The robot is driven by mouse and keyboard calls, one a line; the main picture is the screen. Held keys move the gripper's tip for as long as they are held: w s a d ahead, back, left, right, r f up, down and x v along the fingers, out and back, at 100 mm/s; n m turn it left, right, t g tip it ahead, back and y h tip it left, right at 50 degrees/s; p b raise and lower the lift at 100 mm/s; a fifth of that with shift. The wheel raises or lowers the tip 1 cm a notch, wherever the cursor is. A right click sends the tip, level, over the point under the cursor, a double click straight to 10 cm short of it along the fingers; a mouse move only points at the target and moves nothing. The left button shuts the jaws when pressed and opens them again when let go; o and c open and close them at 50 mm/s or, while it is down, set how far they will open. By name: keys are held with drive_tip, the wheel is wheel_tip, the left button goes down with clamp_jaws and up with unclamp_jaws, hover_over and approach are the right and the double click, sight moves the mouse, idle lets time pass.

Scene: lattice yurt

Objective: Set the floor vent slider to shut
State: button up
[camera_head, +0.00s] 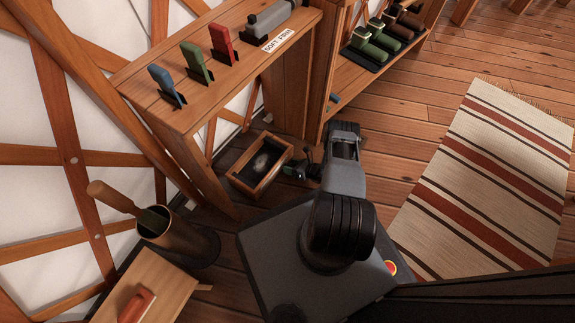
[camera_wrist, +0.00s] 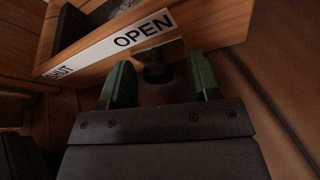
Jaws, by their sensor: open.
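The floor vent (camera_head: 263,164) is a low wooden box with a dark inside, on the floor under the shelf in the head view. In the wrist view its wooden side (camera_wrist: 215,30) carries a white label (camera_wrist: 105,47) with OPEN at the right and part of SHUT at the left. A dark slider knob (camera_wrist: 157,73) sits under the word OPEN. My gripper (camera_wrist: 160,66) is open, its two green fingers on either side of the knob with gaps. In the head view my gripper (camera_head: 302,166) is at the vent's right side, and the knob cannot be made out.
A wooden shelf (camera_head: 215,85) with coloured items stands over the vent. A dark metal bin (camera_head: 180,238) with a wooden-handled tool and a low wooden table (camera_head: 145,285) are at the lower left. A striped rug (camera_head: 490,180) lies on open floor at the right.

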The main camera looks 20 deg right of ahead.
drive_tip(key=shift+w+a, duration=0.2)
drive_tip(key=shift+a, duration=0.05)
drive_tip(key=shift+c, duration=0.4)
clamp_jaws()
drive_tip(key=shift+a, duration=0.1)
